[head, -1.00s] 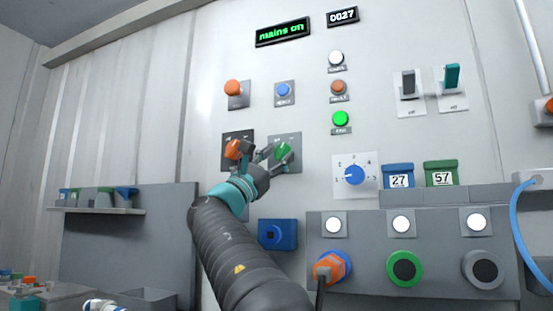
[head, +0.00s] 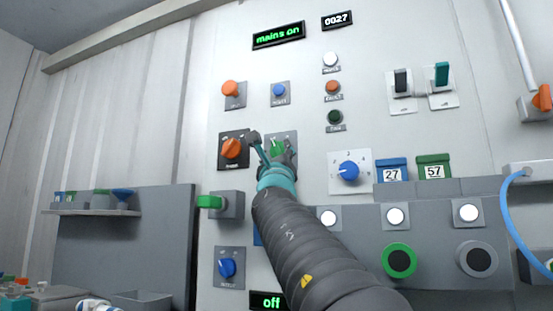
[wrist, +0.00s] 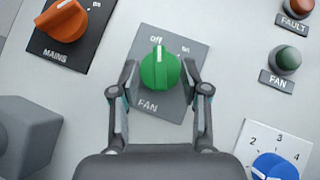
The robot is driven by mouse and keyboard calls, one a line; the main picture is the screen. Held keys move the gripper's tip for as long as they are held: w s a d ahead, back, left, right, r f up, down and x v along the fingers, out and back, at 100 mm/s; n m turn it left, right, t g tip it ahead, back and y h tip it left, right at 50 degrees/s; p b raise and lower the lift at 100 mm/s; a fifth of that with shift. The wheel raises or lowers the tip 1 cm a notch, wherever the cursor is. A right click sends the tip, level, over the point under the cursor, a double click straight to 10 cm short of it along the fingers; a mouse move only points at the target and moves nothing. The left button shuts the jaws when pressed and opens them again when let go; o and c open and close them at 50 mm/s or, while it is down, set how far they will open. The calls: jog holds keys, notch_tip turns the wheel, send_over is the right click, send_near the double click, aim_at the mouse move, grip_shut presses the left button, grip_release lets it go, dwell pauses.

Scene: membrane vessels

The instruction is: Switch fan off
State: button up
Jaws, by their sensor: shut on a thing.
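The green fan knob (wrist: 160,68) sits on a grey plate marked FAN (wrist: 147,104). Its white pointer line is at the "off" mark. In the head view the knob (head: 277,147) is partly hidden by my gripper (head: 270,146). In the wrist view my gripper (wrist: 160,76) has one finger on each side of the knob and is shut on it. The fan lamp (wrist: 287,60) is dark green and unlit; it also shows in the head view (head: 335,117).
The orange mains knob (head: 232,148) is close on the left. A blue selector knob (head: 348,171) is to the right. A green-ended grey block (head: 228,203) juts out below left. The upper display (head: 279,35) reads "mains on"; a lower one (head: 268,301) reads "off".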

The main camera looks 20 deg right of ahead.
jog(key=shift+s+r+n+y, duration=0.15)
jog(key=shift+n+y, duration=0.75)
jog(key=shift+n, duration=0.3)
jog(key=shift+n+y+b, duration=0.35)
jog(key=shift+n+y, duration=0.05)
jog(key=o, duration=1.1)
jog(key=shift+o, duration=0.2)
jog(key=v, duration=1.2)
jog(key=shift+d, duration=0.1)
